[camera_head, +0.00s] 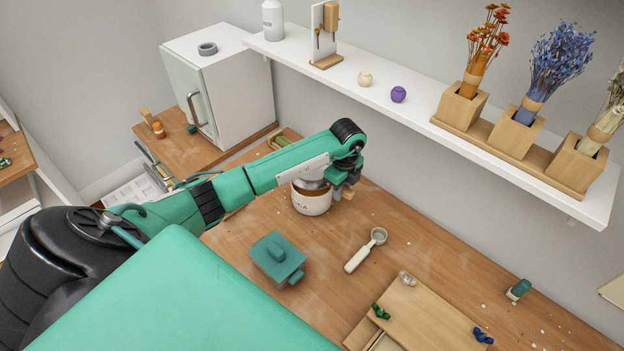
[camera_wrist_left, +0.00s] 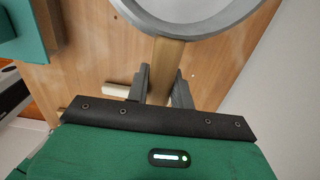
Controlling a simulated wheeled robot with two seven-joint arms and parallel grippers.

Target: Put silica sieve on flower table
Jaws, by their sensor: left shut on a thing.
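The silica sieve, a round metal sieve (camera_wrist_left: 190,18) with a wooden handle (camera_wrist_left: 167,62), is at the top of the left wrist view. My left gripper (camera_wrist_left: 160,88) is shut on that handle. In the head view my left gripper (camera_head: 345,183) is over the wooden table (camera_head: 400,235), at the white pot (camera_head: 311,203). The sieve's grey bowl (camera_head: 312,184) shows at the pot's top, partly hidden by my arm; I cannot tell whether they touch. Dried flowers stand in wooden vases on a white shelf (camera_head: 405,112) along the wall. My right gripper is not in view.
A teal lidded box (camera_head: 277,260), a cream-handled scoop (camera_head: 365,252) and a wooden tray (camera_head: 425,312) are on the table. A white cabinet (camera_head: 245,90) stands at the back left. The shelf overhangs the table's back. The table right of the scoop is mostly clear.

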